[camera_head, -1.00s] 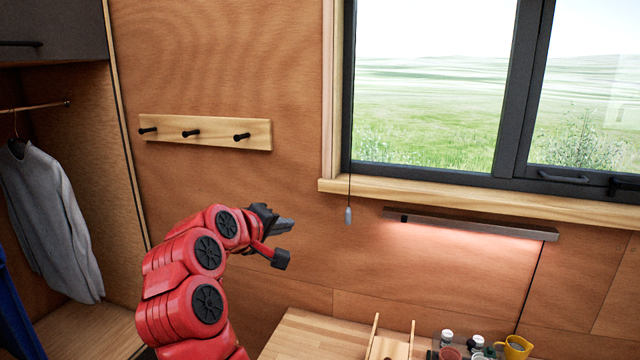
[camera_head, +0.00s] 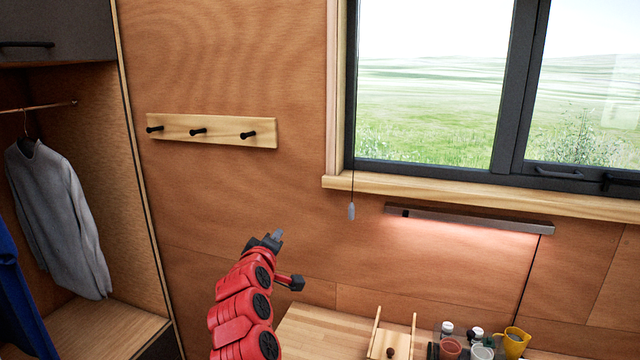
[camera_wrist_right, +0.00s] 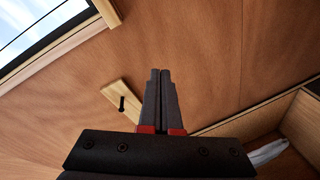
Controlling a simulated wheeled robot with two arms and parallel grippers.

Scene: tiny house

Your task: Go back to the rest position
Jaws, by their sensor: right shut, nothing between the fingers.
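My red right arm rises from the bottom of the head view, with its right gripper (camera_head: 276,237) above the left end of the wooden counter, in front of the wood wall. The right wrist view shows the same gripper (camera_wrist_right: 160,75) with its two dark fingers together and nothing between them. The peg rail (camera_head: 211,131) is on the wall above and left of the gripper, apart from it. One end of the rail also shows in the right wrist view (camera_wrist_right: 118,100), beside the fingers. My left gripper is in neither view.
An open wardrobe with a grey shirt (camera_head: 58,215) is at the left. A window (camera_head: 430,100) with a pull cord (camera_head: 351,211) and a lit lamp bar (camera_head: 470,219) is at the right. The counter (camera_head: 310,335) holds a yellow mug (camera_head: 515,342) and several jars.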

